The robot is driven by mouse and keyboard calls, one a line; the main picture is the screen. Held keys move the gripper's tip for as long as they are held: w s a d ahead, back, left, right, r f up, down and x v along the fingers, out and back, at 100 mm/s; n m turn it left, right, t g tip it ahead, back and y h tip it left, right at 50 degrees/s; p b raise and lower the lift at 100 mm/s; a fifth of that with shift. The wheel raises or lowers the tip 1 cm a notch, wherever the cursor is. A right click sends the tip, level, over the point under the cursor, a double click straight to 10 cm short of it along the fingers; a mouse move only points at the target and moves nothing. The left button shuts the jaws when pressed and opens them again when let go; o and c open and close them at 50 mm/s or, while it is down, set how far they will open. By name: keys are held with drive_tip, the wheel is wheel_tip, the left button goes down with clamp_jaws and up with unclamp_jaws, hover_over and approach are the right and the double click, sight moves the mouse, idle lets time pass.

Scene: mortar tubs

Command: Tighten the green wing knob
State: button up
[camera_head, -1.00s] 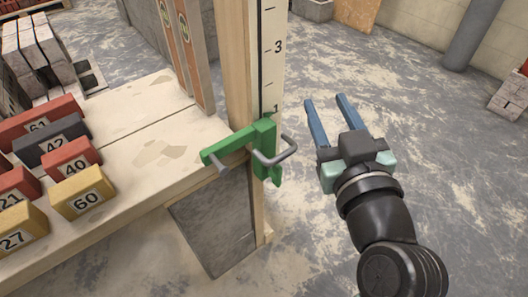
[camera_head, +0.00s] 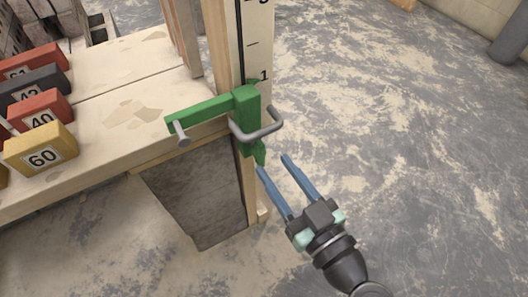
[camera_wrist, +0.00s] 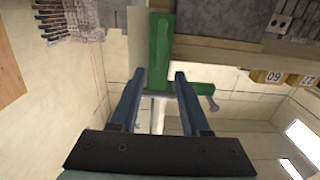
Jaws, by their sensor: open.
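A green clamp (camera_head: 243,110) is fixed on the post at the table's corner. A grey bent handle (camera_head: 262,127) sticks out of its front. A pointed green piece (camera_head: 259,153), which looks like the wing knob, hangs at its lower end. My gripper (camera_head: 274,164) is open and empty, below and right of the clamp, its fingertips close to that green piece; I cannot tell if they touch. In the wrist view the clamp (camera_wrist: 160,42) stands beyond the open fingers (camera_wrist: 157,80), with a grey bar seen between them. The knob is not clear in that view.
The table (camera_head: 160,60) holds numbered blocks, such as a yellow one (camera_head: 41,149), at the left. The clamp's green arm ends in a grey pin (camera_head: 181,134) over the table edge. A scale strip (camera_head: 257,45) runs up the post.

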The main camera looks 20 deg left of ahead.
sight(263, 150)
drive_tip(key=x, duration=0.5)
drive_tip(key=shift+w+a+b, duration=0.1)
drive_tip(key=shift+w+b, duration=0.05)
drive_tip(key=shift+b, duration=0.25)
clamp_jaws()
